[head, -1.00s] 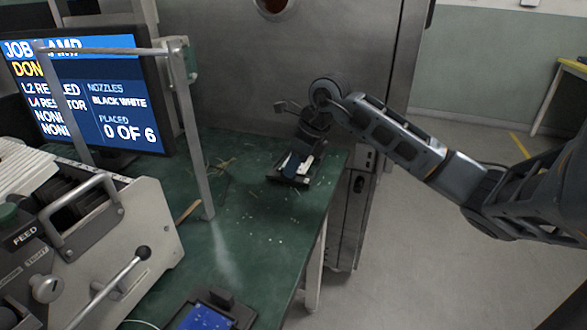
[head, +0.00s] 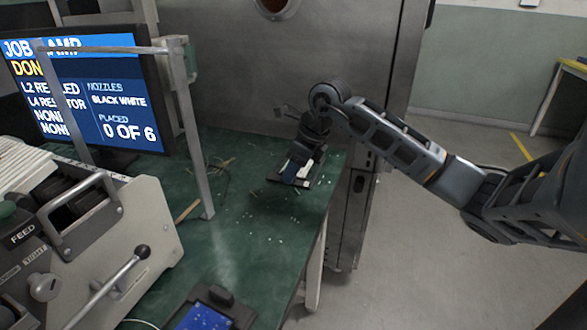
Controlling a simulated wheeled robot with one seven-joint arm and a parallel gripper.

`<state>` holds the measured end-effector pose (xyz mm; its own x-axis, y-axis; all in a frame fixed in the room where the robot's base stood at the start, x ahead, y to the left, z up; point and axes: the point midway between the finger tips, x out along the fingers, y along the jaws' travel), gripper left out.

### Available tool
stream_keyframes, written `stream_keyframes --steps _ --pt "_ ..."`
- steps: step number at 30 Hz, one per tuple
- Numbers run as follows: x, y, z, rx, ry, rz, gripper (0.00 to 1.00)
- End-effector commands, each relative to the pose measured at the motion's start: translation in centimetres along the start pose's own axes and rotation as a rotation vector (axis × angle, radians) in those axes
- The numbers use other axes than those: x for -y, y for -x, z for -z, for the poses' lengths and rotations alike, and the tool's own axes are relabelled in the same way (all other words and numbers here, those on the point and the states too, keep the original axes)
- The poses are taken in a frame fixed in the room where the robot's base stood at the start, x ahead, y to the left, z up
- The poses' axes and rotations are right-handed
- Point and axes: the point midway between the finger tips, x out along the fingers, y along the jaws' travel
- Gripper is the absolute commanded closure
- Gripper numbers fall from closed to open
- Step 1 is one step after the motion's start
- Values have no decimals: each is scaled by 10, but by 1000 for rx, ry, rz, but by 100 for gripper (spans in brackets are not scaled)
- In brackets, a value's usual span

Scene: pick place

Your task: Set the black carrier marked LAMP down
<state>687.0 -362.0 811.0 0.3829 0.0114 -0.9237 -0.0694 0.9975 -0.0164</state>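The black carrier (head: 311,176) is at the far right part of the green bench, with a white strip on its top. My gripper (head: 296,166) reaches down onto it from above and appears shut on it. The fingertips are small and partly hidden against the dark carrier. The carrier is right at or just above the bench top; I cannot tell whether it touches. No LAMP marking is readable on it from here.
The green bench (head: 235,235) has small white bits and scraps scattered on it. A metal post (head: 192,130) and a screen (head: 100,95) stand to the left. A feeder machine (head: 120,225) is at left front. Another black carrier with a blue board (head: 203,318) lies at the front edge.

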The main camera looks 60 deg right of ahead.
Motion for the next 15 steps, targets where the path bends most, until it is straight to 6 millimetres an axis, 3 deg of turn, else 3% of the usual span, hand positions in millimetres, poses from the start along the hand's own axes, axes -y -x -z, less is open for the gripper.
stream_keyframes --steps 5,15 --pt "1 14 -1 2 1 4 61" --pt "1 83 -1 0 1 5 61"
